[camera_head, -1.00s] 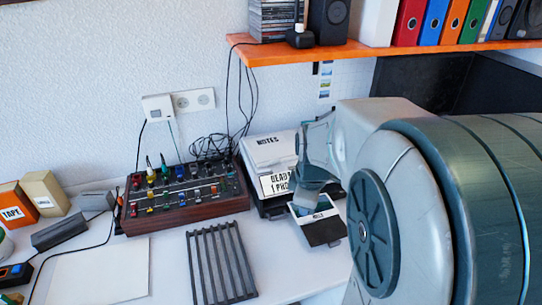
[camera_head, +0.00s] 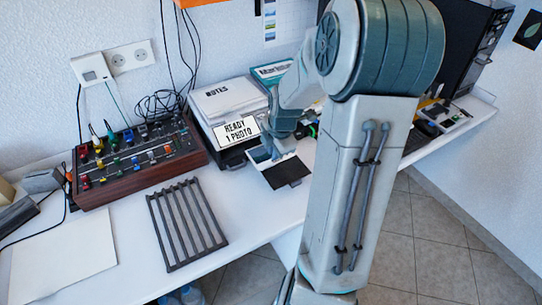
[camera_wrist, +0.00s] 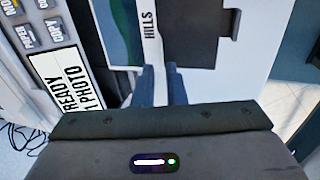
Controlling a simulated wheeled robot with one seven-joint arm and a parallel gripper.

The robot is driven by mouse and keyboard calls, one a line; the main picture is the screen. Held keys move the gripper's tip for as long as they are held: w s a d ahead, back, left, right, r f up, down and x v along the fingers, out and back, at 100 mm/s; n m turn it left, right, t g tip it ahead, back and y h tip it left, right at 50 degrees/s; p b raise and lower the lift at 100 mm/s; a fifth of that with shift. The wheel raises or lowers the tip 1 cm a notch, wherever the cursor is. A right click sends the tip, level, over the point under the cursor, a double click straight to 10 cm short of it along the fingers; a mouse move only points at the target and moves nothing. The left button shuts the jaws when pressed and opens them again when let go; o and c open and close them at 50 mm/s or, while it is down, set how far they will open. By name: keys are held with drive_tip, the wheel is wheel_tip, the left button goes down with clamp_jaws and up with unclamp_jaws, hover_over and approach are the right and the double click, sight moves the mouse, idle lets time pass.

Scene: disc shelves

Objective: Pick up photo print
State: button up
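The photo print (camera_head: 259,154) lies on the dark output tray (camera_head: 287,172) of the printer, in the head view. In the wrist view the print (camera_wrist: 122,30) shows a blue-green picture and a white border lettered "HILLS". My gripper (camera_head: 277,150) is over the tray, at the print's right part, and hides some of it. In the wrist view the two blue fingers of my gripper (camera_wrist: 161,75) stand close to the print's lower edge, a narrow gap between them.
The printer carries a sign (camera_head: 236,131) reading "READY 1 PHOTO" and a "NOTES" stack (camera_head: 225,98) on top. A dark slatted rack (camera_head: 187,223) and a knobbed mixer (camera_head: 135,160) stand to the left. The table's front edge runs close to the tray.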

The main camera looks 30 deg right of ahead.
drive_tip(key=x, duration=0.6)
drive_tip(key=shift+d+f+b, duration=0.2)
drive_tip(key=shift+d+b, duration=0.2)
clamp_jaws()
